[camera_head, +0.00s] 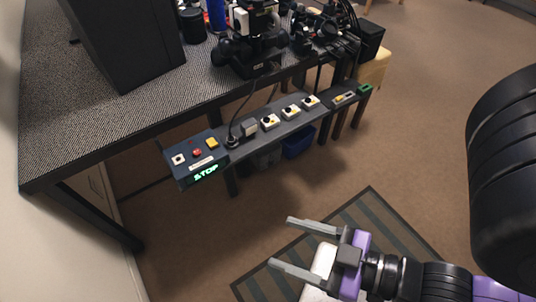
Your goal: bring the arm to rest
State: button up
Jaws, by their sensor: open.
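My gripper (281,243) is at the lower middle of the head view. Its two grey fingers are spread apart and point left, with nothing between them. It hangs over the striped floor mat (372,208), clear of the table. My arm, purple and black, runs from the gripper to the right edge.
A dark table (60,140) stands at the upper left, with a black box (125,40) and black equipment (250,45) on it. A control panel with a lit "STOP" display (205,174) runs along its front edge. A blue bin (298,143) is below. Carpet right of the table is open.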

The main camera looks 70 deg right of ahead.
notch_tip(320, 180, up, 8)
jog(key=p, duration=0.8)
jog(key=shift+r, duration=0.25)
